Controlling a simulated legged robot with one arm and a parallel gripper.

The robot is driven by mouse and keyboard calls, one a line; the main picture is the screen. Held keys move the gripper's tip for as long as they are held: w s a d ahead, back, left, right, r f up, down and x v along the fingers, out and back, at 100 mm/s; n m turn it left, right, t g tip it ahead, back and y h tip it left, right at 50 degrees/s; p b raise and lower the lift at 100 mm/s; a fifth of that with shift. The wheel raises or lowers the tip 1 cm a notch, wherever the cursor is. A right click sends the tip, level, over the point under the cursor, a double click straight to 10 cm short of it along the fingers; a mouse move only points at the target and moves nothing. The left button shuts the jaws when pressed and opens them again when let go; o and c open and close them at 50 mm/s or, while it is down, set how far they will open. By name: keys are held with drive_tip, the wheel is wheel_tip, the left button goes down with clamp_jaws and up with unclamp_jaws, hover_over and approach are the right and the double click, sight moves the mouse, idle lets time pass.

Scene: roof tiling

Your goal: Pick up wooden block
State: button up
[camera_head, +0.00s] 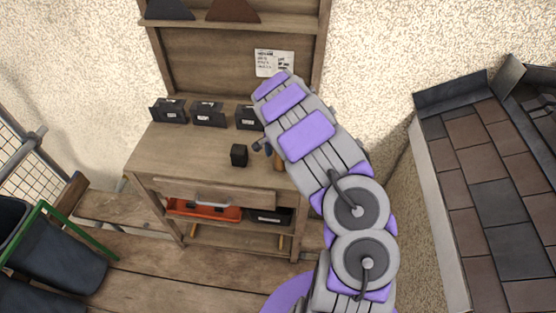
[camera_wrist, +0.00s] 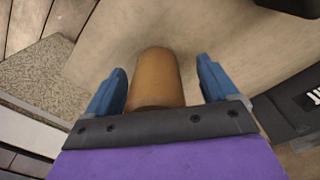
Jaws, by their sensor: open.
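The wooden block (camera_wrist: 154,80) is a brown, rounded piece in the wrist view. It stands between the two blue fingers of my gripper (camera_wrist: 162,68), with a visible gap on its right side and a narrower one on its left. The fingers are open and do not grip it. In the head view, part of the wooden block (camera_head: 279,164) shows on the workbench (camera_head: 200,160), beside my gripper (camera_head: 266,149). My arm hides much of it there.
A small black block (camera_head: 239,155) stands on the bench left of my gripper. Black bins (camera_head: 208,113) line the back of the bench. An orange tray (camera_head: 203,209) lies below the top. A tiled roof section (camera_head: 490,170) is at right. The front left benchtop is clear.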

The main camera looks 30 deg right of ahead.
drive_tip(key=shift+d, duration=0.9)
drive_tip(key=shift+c, duration=0.8)
drive_tip(key=shift+d+f, duration=0.1)
drive_tip(key=shift+d, duration=0.25)
drive_tip(key=c, duration=0.3)
drive_tip(key=shift+a, duration=1)
drive_tip(key=c, duration=0.5)
drive_tip(key=shift+a, duration=0.1)
drive_tip(key=shift+c, duration=1)
drive_tip(key=shift+d, duration=0.6)
drive_tip(key=shift+d+r, duration=0.3)
drive_tip(key=shift+d, duration=0.05)
drive_tip(key=shift+a+r+p, duration=0.15)
drive_tip(key=shift+r+p, duration=0.15)
drive_tip(key=shift+r, duration=0.05)
drive_tip(key=r, duration=0.1)
drive_tip(key=a+r+p, duration=0.1)
drive_tip(key=shift+r, duration=0.35)
drive_tip(key=shift+s+d+r, duration=0.1)
drive_tip(key=shift+s+d, duration=0.05)
drive_tip(key=shift+s, duration=0.35)
drive_tip(key=s+d+r+p, duration=0.1)
drive_tip(key=s+d+p, duration=0.1)
drive_tip(key=s+d, duration=0.8)
drive_tip(key=shift+s+p, duration=0.4)
drive_tip(key=shift+s, duration=0.2)
